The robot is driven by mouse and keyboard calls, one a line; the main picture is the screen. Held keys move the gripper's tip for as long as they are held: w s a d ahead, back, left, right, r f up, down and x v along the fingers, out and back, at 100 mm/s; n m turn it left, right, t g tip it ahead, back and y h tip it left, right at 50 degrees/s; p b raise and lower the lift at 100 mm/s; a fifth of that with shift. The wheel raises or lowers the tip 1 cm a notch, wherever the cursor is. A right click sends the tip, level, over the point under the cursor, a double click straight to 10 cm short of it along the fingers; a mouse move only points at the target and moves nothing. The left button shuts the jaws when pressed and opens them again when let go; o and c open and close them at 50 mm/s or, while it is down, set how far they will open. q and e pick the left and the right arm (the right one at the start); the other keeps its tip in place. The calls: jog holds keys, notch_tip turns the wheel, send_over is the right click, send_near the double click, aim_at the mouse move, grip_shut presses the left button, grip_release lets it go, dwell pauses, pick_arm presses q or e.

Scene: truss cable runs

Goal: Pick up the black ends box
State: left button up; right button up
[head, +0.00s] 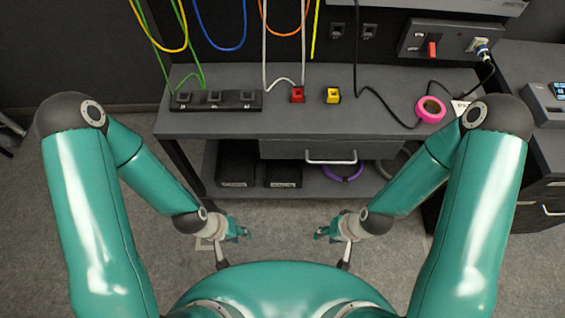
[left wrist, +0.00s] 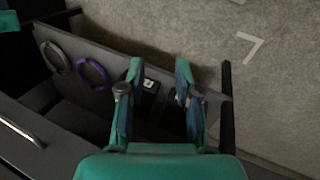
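Two black boxes with small pale labels lie side by side on the lower shelf under the bench: a left box (head: 238,163) and a right box (head: 284,172). The labels are too small to read, so I cannot tell which is the ends box. In the left wrist view a dark box with a white label (left wrist: 149,84) shows beyond and between the fingers. My left gripper (head: 236,248) is open and empty, in front of the shelf and apart from the boxes; its spread fingers show in the left wrist view (left wrist: 160,70). My right gripper (head: 330,248) looks open and empty, mirrored to the right.
A drawer (head: 330,149) with a bar handle hangs above the shelf's right part. A purple ring (head: 342,173) and a grey ring lie right of the boxes. The benchtop (head: 230,122) carries a socket strip, red and yellow blocks and pink tape. The floor in front is clear.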

pick_arm(q)
jog(key=w+d+f+m+b, duration=0.2)
jog(key=w+f+m+b, duration=0.7)
jog(key=w+f+b, duration=0.95)
jog(key=w+d+r+m+b, duration=0.1)
jog(key=w+m+b, duration=0.2)
jog(key=b, duration=0.3)
jog(key=w+d+r+m+h+b, duration=0.1)
jog(key=w+d+m+b, duration=0.1)
jog(key=b, duration=0.5)
jog(key=w+d+r+m+h+b, duration=0.1)
jog(key=w+r+m+b, duration=0.1)
jog(key=w+m+b, duration=0.2)
jog(key=shift+w+d+m+g+b, duration=0.15)
jog(key=shift+m+b, duration=0.3)
jog(key=shift+b, duration=0.3)
jog(key=shift+w+m+g+b, duration=0.15)
jog(key=shift+m+b, duration=0.3)
jog(key=shift+b, duration=0.3)
jog(key=shift+s+d, duration=0.1)
jog(key=b+x, duration=0.4)
jog(key=x, duration=0.7)
jog(key=shift+d+f, duration=0.15)
jog(key=shift+f+b, duration=0.3)
jog(key=shift+b, duration=0.15)
